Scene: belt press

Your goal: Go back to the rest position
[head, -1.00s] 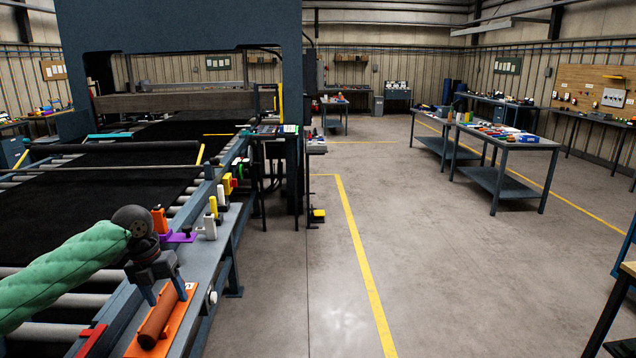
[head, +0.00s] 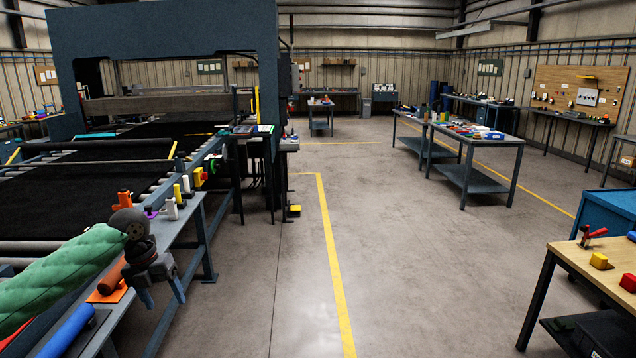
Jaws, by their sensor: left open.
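My left gripper (head: 163,294) is at the lower left of the head view, at the end of my green-sleeved arm. Its two fingers point down and stand apart with nothing between them. It hangs just right of the long grey bench (head: 180,232) beside the belt press (head: 170,50). A brown cylinder (head: 112,277) lies on an orange base (head: 106,296) on that bench, partly hidden by my arm and gripper. My right gripper is not in view.
A blue roll (head: 66,330) lies on the bench at the bottom left. A wooden-topped table (head: 590,262) with small parts stands at the right, by a blue cabinet (head: 607,212). Grey tables (head: 495,140) stand farther back. The floor (head: 400,270) between is clear.

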